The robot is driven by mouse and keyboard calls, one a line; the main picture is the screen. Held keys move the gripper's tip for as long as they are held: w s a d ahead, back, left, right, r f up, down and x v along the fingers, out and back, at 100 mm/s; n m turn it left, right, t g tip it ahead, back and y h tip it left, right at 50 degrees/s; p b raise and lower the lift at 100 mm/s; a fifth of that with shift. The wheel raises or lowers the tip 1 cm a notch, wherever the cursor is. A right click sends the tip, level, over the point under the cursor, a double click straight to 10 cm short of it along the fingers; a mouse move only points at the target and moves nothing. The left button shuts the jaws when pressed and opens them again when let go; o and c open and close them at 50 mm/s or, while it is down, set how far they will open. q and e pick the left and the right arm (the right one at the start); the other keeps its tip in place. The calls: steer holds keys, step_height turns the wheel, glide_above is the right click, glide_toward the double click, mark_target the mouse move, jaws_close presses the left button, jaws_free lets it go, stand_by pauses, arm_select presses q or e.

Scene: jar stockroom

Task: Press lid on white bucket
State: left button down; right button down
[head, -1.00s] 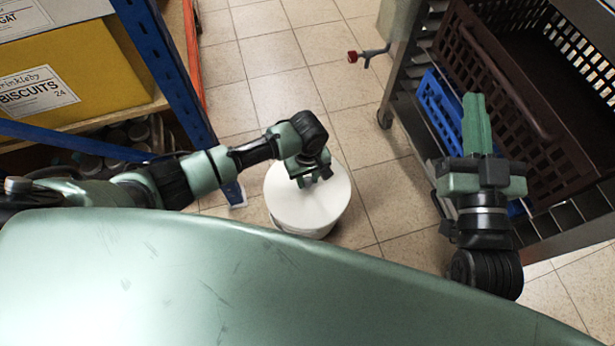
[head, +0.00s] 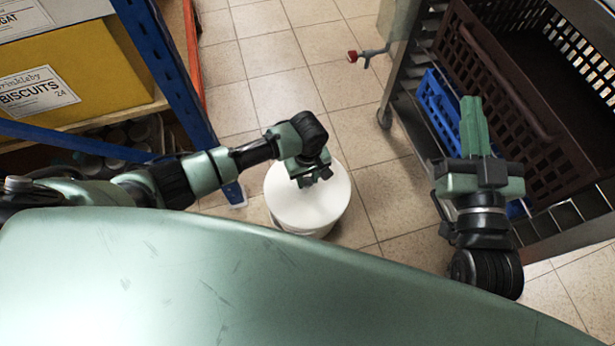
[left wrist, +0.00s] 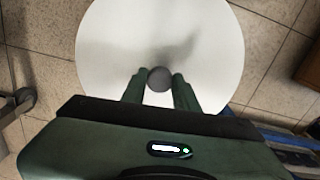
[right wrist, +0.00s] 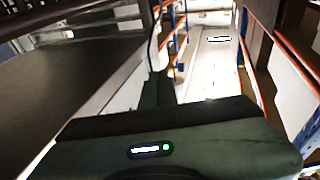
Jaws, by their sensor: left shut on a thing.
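The white bucket (head: 312,233) stands on the tiled floor in the middle of the head view. A round white lid (head: 327,205) covers its top; I cannot tell whether its rim is fully seated. My left gripper (head: 310,183) points down at the lid from above. In the left wrist view the lid (left wrist: 120,45) fills the upper middle, and my left gripper (left wrist: 159,85) is shut on a round grey knob (left wrist: 159,79) near the lid's centre. My right gripper (head: 473,105) is shut and empty, away to the right beside the rack.
A blue-posted shelf (head: 165,65) with a yellow biscuit box (head: 75,75) stands at left. A metal rack (head: 400,95) at right holds a brown crate (head: 530,130) and a blue crate (head: 437,110).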

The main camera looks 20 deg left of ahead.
steer(key=shift+f, duration=0.1)
steer(key=shift+f, duration=0.25)
arm_select(q)
steer(key=shift+f, duration=0.2)
arm_select(e)
steer(key=shift+w+d+f+g, duration=0.1)
steer(key=shift+d+f+g, duration=0.05)
steer(key=shift+f+g, duration=0.55)
stand_by(0.4)
arm_select(q)
steer(key=shift+f+p, duration=0.1)
steer(key=shift+p, duration=0.25)
arm_select(e)
steer(key=shift+f+h, duration=0.4)
steer(key=shift+f, duration=0.15)
steer(key=shift+d+f, duration=0.1)
arm_select(q)
steer(key=shift+f, duration=0.1)
arm_select(e)
steer(key=shift+f+g, duration=0.25)
steer(key=shift+g, duration=0.15)
steer(key=shift+f, duration=0.1)
steer(key=shift+d+f, duration=0.1)
steer(key=shift+f, duration=0.15)
